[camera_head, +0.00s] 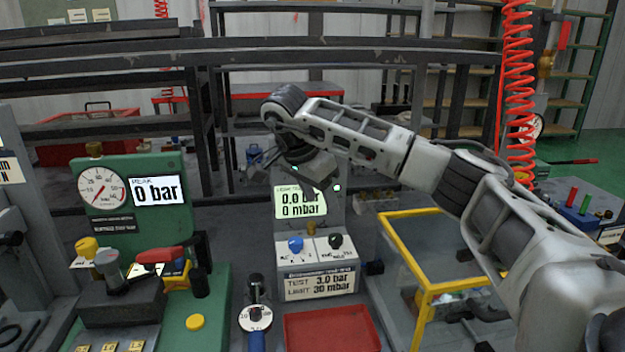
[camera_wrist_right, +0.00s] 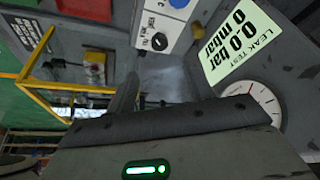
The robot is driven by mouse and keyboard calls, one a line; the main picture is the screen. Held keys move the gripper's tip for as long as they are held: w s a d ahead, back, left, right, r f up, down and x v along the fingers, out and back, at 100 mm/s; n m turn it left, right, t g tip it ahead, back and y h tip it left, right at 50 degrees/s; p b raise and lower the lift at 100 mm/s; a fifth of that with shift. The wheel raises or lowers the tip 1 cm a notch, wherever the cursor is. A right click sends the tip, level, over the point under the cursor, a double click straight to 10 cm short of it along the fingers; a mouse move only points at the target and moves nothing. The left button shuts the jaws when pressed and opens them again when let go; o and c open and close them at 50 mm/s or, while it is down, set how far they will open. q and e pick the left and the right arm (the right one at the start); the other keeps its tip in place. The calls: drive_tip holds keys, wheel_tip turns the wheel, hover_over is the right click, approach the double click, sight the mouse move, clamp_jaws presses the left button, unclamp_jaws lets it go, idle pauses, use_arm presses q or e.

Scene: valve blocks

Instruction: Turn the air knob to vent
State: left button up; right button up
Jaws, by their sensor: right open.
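The leak test panel (camera_head: 312,225) stands in the middle of the head view, its screen reading 0.0 bar and 0 mbar. Below the screen are a blue knob (camera_head: 295,243) and a black knob (camera_head: 335,241) on white label plates; their small lettering is too small to read, so I cannot tell which is the air knob. The wrist view also shows the blue knob (camera_wrist_right: 179,3) and the black knob (camera_wrist_right: 159,41). My right gripper (camera_head: 328,186) is open in front of the screen, above the knobs and apart from them. My left gripper is out of view.
A yellow-framed guard (camera_head: 430,288) stands right of the panel. A green gauge block (camera_head: 140,230) reading 0 bar is at left. A red coiled hose (camera_head: 515,80) hangs at right.

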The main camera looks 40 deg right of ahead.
drive_tip(key=p+v, duration=0.1)
drive_tip(key=v, duration=0.3)
drive_tip(key=shift+a+r, duration=0.1)
drive_tip(key=shift+r, duration=0.3)
